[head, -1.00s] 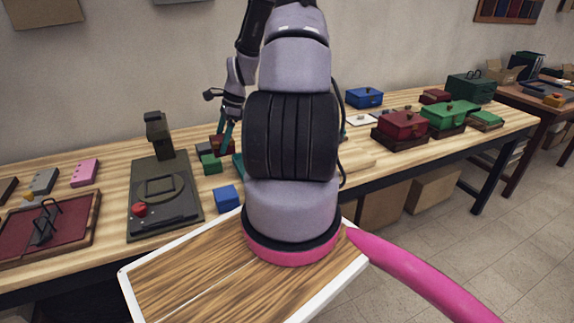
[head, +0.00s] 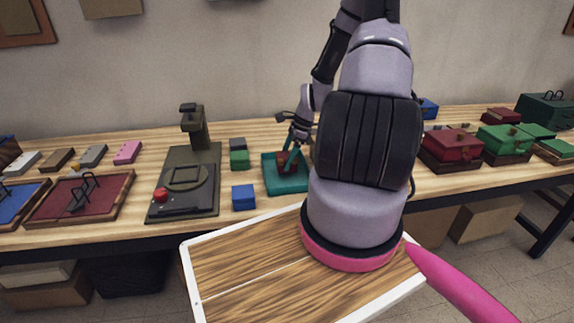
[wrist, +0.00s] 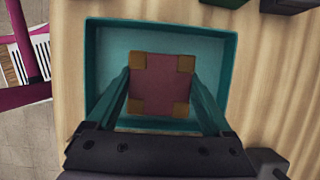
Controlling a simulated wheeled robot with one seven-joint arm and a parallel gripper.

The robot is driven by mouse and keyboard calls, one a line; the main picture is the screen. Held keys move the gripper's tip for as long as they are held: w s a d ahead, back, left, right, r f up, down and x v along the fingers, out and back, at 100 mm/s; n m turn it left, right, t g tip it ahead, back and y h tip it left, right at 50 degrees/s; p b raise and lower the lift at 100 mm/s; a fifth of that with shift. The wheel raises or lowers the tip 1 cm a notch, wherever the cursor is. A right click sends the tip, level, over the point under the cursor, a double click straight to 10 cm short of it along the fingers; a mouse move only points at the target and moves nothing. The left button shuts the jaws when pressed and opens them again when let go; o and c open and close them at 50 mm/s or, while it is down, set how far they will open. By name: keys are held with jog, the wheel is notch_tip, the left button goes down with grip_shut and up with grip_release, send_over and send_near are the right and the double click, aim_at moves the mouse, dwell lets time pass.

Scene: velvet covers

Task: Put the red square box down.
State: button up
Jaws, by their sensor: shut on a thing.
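The red square box (wrist: 161,84) has tan corners and sits between the two teal fingers of my gripper (wrist: 163,92) in the wrist view. My gripper is shut on its sides. The box is over or inside a teal open tray (wrist: 107,64), within its walls as seen from above; I cannot tell whether it touches the floor. In the head view my gripper (head: 292,160) points down with the red box (head: 285,164) at the teal tray (head: 272,183). My arm hides part of the table to the right.
A blue box (head: 243,197) and a green block (head: 239,160) stand left of the tray. A dark green device (head: 185,185) with a red knob is further left. Red (head: 452,145) and green (head: 505,138) boxes stand to the right. Bare table (wrist: 277,110) borders the tray's right side.

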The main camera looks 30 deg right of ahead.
jog(key=shift+f, duration=1.35)
jog(key=shift+f, duration=0.15)
jog(key=o, duration=1.2)
jog(key=shift+o, duration=0.2)
